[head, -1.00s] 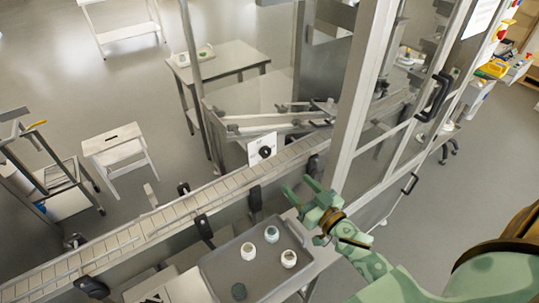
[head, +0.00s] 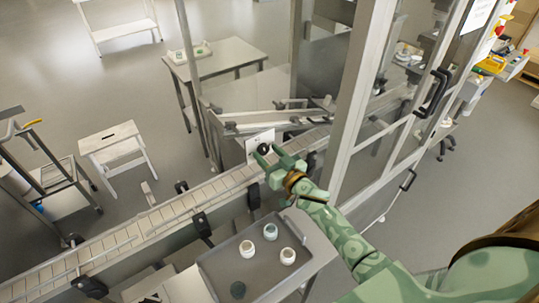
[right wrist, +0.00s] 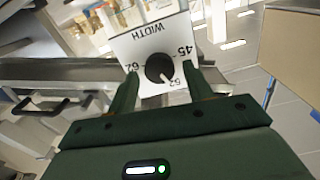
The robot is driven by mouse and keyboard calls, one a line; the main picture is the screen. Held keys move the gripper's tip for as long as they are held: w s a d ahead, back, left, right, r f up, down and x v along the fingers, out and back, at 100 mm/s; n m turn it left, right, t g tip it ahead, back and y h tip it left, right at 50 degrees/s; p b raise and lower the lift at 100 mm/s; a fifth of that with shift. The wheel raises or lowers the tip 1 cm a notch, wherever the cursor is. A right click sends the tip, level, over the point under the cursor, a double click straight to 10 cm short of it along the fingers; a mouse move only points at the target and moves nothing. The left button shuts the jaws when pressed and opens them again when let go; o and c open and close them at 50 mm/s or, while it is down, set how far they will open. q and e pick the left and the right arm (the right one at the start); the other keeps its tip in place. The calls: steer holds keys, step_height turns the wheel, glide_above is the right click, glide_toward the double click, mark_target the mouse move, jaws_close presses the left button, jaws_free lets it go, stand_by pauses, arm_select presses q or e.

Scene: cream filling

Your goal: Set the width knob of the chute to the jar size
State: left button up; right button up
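The width knob (right wrist: 159,68) is a round black knob on a white plate (right wrist: 149,42) marked WIDTH, 62, 52 and 45. In the right wrist view its white pointer line lies close to the 52 mark. The knob (head: 264,148) also shows in the head view, above the conveyor at the chute (head: 270,117). My right gripper (head: 268,157) is open in front of it; in the right wrist view its two fingers stand either side of the knob, apart from it as far as I can tell. My left gripper is not in view.
A grey tray (head: 222,265) holds several small jars, among them a white one (head: 287,256) and a teal-topped one (head: 270,231). The slatted conveyor (head: 160,218) runs below the knob. A metal-framed glass enclosure (head: 352,110) stands close to the right of my gripper.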

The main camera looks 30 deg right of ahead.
steer(key=c, duration=0.8)
steer(key=shift+o, duration=0.2)
steer(key=shift+n, duration=0.4)
steer(key=n, duration=0.3)
steer(key=n+b, duration=0.1)
steer(key=n, duration=0.3)
steer(key=shift+n, duration=0.3)
steer(key=n+b, duration=0.1)
steer(key=n, duration=0.3)
steer(key=shift+f, duration=0.1)
steer(key=shift+n+b, duration=0.8)
steer(key=shift+n, duration=1.3)
